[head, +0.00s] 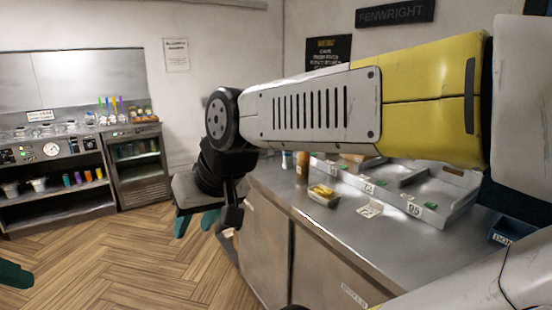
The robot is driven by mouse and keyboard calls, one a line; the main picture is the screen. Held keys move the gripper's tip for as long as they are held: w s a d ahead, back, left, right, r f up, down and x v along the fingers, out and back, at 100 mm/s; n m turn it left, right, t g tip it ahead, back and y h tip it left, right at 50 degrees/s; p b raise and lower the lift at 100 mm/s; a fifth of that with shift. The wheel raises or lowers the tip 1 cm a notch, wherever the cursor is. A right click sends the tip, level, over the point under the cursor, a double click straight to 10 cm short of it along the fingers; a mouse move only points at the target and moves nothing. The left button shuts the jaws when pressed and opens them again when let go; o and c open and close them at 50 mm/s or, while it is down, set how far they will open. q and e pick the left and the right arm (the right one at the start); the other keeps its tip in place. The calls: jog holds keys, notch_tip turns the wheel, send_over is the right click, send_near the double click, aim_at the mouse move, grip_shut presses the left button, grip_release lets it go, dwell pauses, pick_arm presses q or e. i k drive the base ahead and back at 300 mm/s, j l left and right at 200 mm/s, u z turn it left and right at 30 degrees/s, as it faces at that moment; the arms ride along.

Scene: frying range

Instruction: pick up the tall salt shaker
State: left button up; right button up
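I cannot pick out the tall salt shaker for certain. A small pale upright thing (287,160) and a brown container (302,163) stand at the far edge of the steel counter (330,224), partly hidden by my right arm. My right gripper (196,222) hangs left of the counter, over the floor, with its teal fingers apart and nothing seen between them. Only a teal tip of my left gripper (14,274) shows at the left edge, so its state is hidden.
A small tray of yellow food (324,195) and a white card (369,208) lie on the counter. A compartmented metal tray (436,217) fills its right side. A steel range (60,155) and glass-fronted cabinet (138,165) stand at the back left. The wooden floor between is clear.

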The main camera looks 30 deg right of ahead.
aim_at(288, 159)
jog(key=i+j+z, duration=0.15)
jog(key=z, duration=0.3)
jog(key=i+j+z, duration=0.3)
jog(key=z, duration=0.15)
jog(key=i+j+z, duration=0.25)
jog(key=z, duration=0.15)
jog(key=i+j+z, duration=0.15)
jog(key=j+z, duration=0.3)
jog(key=i+j+z, duration=0.45)
jog(key=j, duration=0.15)
jog(key=j+z, duration=0.25)
jog(key=i+j, duration=0.15)
